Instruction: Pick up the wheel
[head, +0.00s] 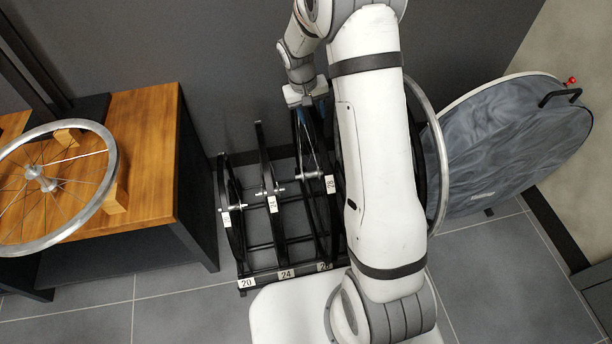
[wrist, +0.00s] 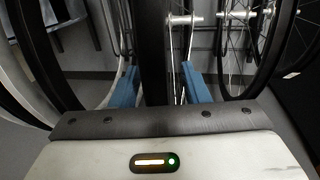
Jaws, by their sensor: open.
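Black-tyred wheels stand upright in a black floor rack (head: 285,272) with number tags 20, 24 and 28. The wheel by the 28 tag (head: 303,150) is the rightmost clearly seen, partly behind my arm. My gripper (head: 312,98) is at the top of this wheel. In the wrist view, my open gripper (wrist: 160,88) has one blue finger on each side of a black tyre (wrist: 152,50). Small gaps show beside the tyre; whether a finger touches it I cannot tell.
A silver-rimmed wheel (head: 107,165) rests on wooden blocks on a wooden bench (head: 150,120) at left. Another silver rim (head: 440,165) shows right of my arm, by a round grey bag (head: 510,150). Other rack wheels (wrist: 285,50) stand close on both sides of my gripper.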

